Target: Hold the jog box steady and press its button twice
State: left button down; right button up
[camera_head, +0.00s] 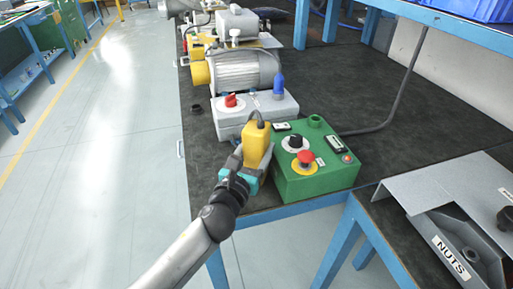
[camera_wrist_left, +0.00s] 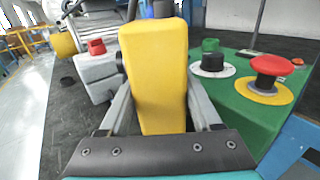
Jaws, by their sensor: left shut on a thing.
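The yellow jog box (camera_head: 256,140) stands upright at the bench's near left edge, with a dark cable at its top. It fills the middle of the left wrist view (camera_wrist_left: 156,75). My left gripper (camera_head: 252,162) is shut on it, with one grey finger on each side. I cannot make out a button on the faces of the jog box that show. My right gripper is in neither view.
A green control box (camera_head: 318,178) with a red mushroom button (camera_head: 306,157) and a black knob (camera_head: 295,142) stands just right of the jog box. Behind are a grey box (camera_head: 265,113) and a motor (camera_head: 240,72). The dark bench top (camera_head: 365,105) is clear behind the green box.

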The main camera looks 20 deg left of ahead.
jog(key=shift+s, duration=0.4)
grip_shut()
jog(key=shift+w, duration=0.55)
